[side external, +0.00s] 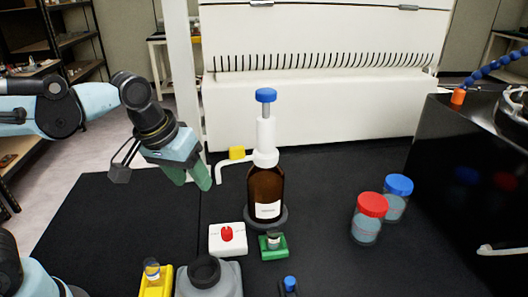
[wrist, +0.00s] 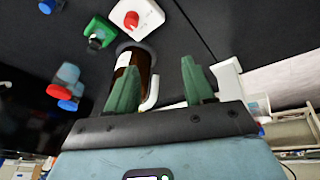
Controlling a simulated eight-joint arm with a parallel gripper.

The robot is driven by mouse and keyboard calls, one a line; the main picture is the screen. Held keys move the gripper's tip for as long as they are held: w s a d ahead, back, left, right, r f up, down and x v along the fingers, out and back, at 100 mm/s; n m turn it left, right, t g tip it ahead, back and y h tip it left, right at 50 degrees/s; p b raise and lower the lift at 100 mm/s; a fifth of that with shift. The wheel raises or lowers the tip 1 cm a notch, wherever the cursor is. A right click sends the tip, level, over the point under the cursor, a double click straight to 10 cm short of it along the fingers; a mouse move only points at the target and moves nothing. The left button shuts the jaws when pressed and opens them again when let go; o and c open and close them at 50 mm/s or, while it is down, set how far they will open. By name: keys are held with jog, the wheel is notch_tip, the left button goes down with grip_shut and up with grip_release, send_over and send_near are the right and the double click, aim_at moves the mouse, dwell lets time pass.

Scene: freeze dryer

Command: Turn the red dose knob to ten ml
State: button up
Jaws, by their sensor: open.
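The red dose knob (side external: 227,234) sits on a white block (side external: 228,246) on the black table, in front of the brown bottle. In the wrist view the red knob (wrist: 131,19) is near the top, on its white block (wrist: 150,14). My gripper (side external: 199,180) is open and empty, above the table to the left of the bottle and up and left of the knob. In the wrist view its two green fingers (wrist: 160,78) are spread apart, with the knob well beyond their tips. The dial marks are too small to read.
A brown bottle (side external: 265,190) with a white dispenser, blue top and side spout stands behind the knob. A green holder (side external: 273,250) with a vial is at its right. A yellow holder (side external: 156,283) and grey container (side external: 210,281) are in front. Red-lidded (side external: 369,217) and blue-lidded (side external: 396,198) jars stand right.

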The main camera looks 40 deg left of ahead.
aim_at(227, 229)
jog(key=w+d+n+g, duration=0.3)
jog(key=d+n+g, duration=0.1)
jog(key=d, duration=0.2)
notch_tip(227, 229, down, 12)
jog(key=shift+s+a+f, duration=0.1)
jog(key=shift+s, duration=0.05)
dwell(0.5)
grip_shut()
dwell(0.3)
